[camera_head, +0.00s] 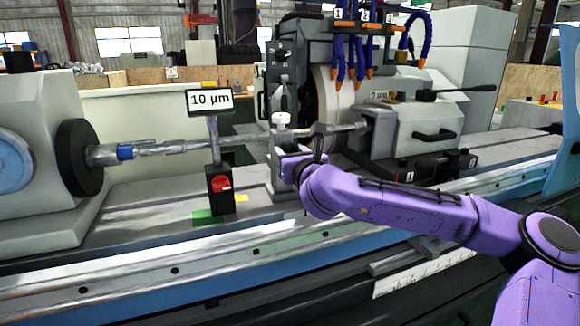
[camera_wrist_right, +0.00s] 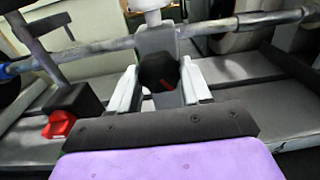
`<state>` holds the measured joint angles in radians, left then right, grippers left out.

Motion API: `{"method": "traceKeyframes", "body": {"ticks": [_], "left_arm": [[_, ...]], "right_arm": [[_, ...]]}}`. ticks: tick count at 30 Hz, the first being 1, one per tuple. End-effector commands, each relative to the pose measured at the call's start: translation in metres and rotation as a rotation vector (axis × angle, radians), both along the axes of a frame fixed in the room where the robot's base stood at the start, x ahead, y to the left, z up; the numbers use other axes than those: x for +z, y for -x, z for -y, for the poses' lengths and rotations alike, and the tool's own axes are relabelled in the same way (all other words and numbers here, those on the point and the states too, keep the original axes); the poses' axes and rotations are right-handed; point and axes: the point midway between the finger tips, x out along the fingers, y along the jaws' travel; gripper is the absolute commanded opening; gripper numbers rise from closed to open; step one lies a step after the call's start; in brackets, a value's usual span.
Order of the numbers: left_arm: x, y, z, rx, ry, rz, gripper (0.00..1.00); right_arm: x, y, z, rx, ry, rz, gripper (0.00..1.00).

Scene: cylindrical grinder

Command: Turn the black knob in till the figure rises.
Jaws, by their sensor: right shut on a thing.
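The black knob (camera_wrist_right: 157,72) shows in the right wrist view on the front of a light grey rest (camera_wrist_right: 157,40), with a small red mark on its face. My right gripper (camera_wrist_right: 160,85) has its two white fingers on either side of the knob and is shut on it. In the head view my purple right arm reaches in from the right, and its gripper (camera_head: 292,165) is at the rest; the knob is hidden there. A sign (camera_head: 209,100) reads "10 µm" on a post above a black box with a red part (camera_head: 221,184). My left gripper is not in view.
A long shaft (camera_head: 180,147) runs from the dark chuck (camera_head: 80,157) past the rest to the tailstock (camera_head: 385,130). The grinding wheel (camera_head: 325,95) and blue hoses (camera_head: 350,60) are behind. The bed (camera_head: 140,215) in front is mostly clear.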

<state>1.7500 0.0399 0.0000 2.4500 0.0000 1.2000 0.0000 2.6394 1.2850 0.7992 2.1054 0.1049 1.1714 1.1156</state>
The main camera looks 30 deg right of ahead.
Motion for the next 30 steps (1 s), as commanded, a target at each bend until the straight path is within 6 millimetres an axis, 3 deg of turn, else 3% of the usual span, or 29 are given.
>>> {"method": "traceKeyframes", "body": {"ticks": [1, 3, 12, 30], "left_arm": [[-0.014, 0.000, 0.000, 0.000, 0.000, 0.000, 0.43], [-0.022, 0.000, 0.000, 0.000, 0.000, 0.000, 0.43], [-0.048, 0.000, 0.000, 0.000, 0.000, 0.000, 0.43], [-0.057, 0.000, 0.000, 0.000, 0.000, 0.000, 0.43]], "right_arm": [[-0.007, 0.000, 0.000, 0.000, -0.033, 0.012, 0.17], [-0.007, 0.000, 0.000, 0.000, -0.081, 0.024, 0.17], [-0.004, 0.000, 0.000, 0.000, -0.250, 0.068, 0.17], [0.000, 0.000, 0.000, -0.001, -0.324, 0.087, 0.17]]}}
